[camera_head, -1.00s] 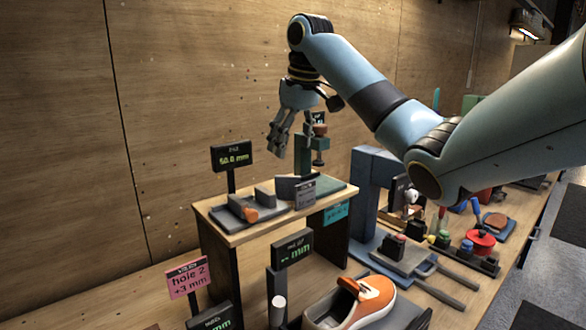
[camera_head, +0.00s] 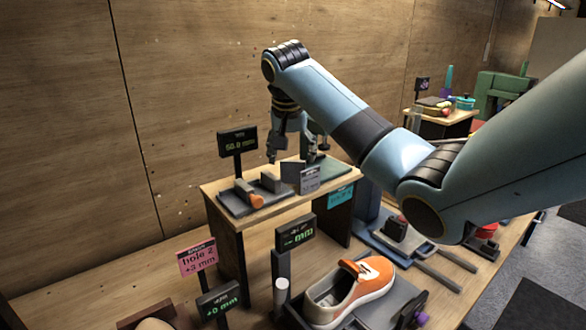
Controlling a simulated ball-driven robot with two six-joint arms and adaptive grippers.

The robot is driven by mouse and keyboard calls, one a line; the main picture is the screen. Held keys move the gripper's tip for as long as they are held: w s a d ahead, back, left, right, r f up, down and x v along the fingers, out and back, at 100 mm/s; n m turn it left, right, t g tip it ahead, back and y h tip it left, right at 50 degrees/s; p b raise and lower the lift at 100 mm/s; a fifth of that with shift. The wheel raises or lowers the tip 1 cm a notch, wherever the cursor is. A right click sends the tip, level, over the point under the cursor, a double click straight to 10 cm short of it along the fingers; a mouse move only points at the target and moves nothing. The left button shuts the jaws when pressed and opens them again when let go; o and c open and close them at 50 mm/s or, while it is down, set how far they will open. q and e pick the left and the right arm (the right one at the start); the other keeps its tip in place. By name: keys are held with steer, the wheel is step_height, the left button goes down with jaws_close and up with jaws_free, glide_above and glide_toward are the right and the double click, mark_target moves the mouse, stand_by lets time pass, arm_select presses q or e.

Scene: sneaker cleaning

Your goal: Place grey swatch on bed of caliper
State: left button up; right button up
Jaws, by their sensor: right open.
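My right gripper (camera_head: 287,157) hangs fingers-down over the small raised wooden shelf (camera_head: 226,232), open, with nothing visible between its fingers. Below it and slightly left on the shelf lies a dark grey measuring device (camera_head: 231,204) with upright jaw blocks and an orange knob (camera_head: 256,201), seemingly the caliper. Its display (camera_head: 238,141) reads about 50.0 mm. A dark grey flat piece (camera_head: 292,171) stands just right of the caliper, under the gripper; I cannot tell if it is the grey swatch. My left gripper is out of view.
In front, an orange-and-white sneaker (camera_head: 352,291) sits in a dark tray. Display posts and a pink "hole 2" sign (camera_head: 197,259) stand before the shelf.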

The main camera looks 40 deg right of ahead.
mark_target(290, 170)
steer(key=shift+x, duration=1.5)
steer(key=shift+r, duration=0.15)
steer(key=c, duration=1)
